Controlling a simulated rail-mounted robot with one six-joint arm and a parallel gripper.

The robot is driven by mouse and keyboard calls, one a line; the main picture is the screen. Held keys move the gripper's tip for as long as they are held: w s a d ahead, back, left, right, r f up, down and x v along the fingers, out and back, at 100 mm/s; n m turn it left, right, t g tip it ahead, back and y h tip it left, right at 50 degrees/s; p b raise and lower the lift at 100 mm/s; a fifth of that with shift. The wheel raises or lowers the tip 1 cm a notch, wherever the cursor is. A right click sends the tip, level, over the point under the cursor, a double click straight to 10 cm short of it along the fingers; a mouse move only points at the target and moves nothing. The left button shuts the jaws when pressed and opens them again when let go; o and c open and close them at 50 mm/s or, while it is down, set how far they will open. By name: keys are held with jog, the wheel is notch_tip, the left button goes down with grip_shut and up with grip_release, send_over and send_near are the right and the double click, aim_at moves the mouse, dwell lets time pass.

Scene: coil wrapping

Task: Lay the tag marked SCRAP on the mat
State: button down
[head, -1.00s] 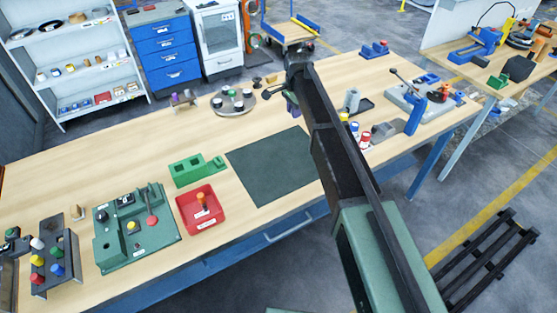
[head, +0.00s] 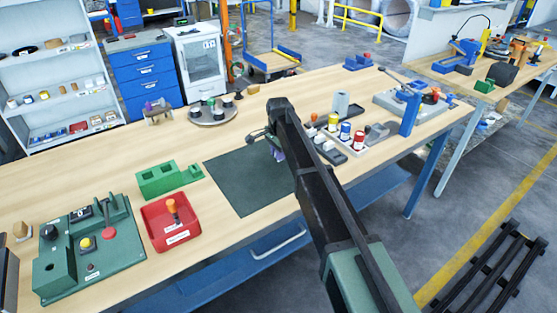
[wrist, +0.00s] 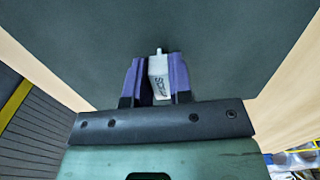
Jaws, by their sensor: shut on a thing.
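The tag marked SCRAP (wrist: 158,79) is pale grey-white and sits between the two purple fingers of my gripper (wrist: 157,80) in the wrist view. My gripper is shut on it, and its lettering faces the camera. The dark green mat (wrist: 220,35) fills most of the wrist view behind the tag. In the head view the mat (head: 240,185) lies on the workbench, and my gripper (head: 279,152) is over its far right part. The tag is hidden there by my arm. I cannot tell how far the tag is above the mat.
Left of the mat are a red bin (head: 170,222) and a green block (head: 168,179). The mat's left part is bare.

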jog(key=shift+f, duration=0.15)
jog(key=c, duration=1)
grip_release()
notch_tip(320, 180, up, 13)
jog(key=p, duration=1.2)
jog(key=shift+f, duration=0.15)
